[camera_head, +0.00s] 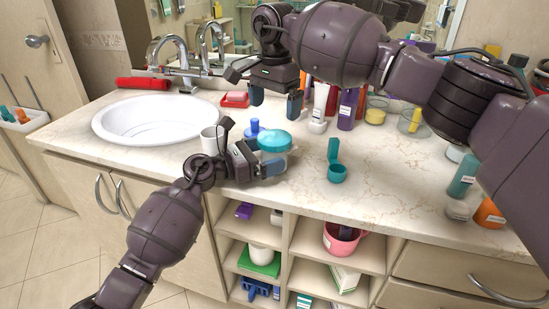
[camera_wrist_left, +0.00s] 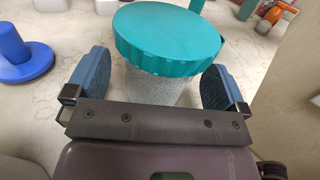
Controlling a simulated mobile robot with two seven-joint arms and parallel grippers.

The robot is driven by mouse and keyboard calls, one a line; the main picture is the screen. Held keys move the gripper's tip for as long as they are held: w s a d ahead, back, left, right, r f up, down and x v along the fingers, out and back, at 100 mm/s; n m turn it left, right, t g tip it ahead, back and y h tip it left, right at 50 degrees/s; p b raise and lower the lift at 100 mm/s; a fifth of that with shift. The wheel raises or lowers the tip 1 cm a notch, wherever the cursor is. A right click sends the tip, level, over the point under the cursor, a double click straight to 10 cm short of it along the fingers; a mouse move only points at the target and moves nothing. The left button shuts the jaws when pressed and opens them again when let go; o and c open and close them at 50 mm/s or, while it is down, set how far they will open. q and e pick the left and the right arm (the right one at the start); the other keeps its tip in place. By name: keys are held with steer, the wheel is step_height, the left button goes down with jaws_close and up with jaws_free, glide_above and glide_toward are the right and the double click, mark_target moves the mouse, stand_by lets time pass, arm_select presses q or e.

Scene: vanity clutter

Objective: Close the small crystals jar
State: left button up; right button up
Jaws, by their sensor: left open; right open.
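The small crystals jar (camera_wrist_left: 155,88) is a clear jar of pale grains on the counter. A wide teal lid (camera_wrist_left: 168,38) covers its top. The lid also shows in the head view (camera_head: 274,140); I cannot tell whether it is pressed fully down. My left gripper (camera_head: 262,158) is open, low at the jar's near side, with one blue finger on each side of the jar. In the wrist view gaps show beside the jar. My right gripper (camera_head: 275,101) is open and empty, pointing down above and behind the jar.
A white cup (camera_head: 211,140) and a blue knobbed object (camera_head: 253,131) stand left of the jar. The sink (camera_head: 158,118) is at left; bottles crowd the back.

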arm_select(q)
steer(key=shift+x, duration=0.85)
steer(key=shift+c, duration=0.5)
steer(key=c, duration=1.4)
steer(key=shift+c, duration=1.2)
arm_select(e)
steer(key=shift+r, duration=0.25)
arm_select(q)
steer(key=shift+c, duration=0.3)
arm_select(e)
steer(key=n, duration=0.2)
steer(key=shift+d+n, duration=0.1)
steer(key=shift+n, duration=0.2)
steer(key=n, duration=1.1)
steer(key=shift+f, duration=0.1)
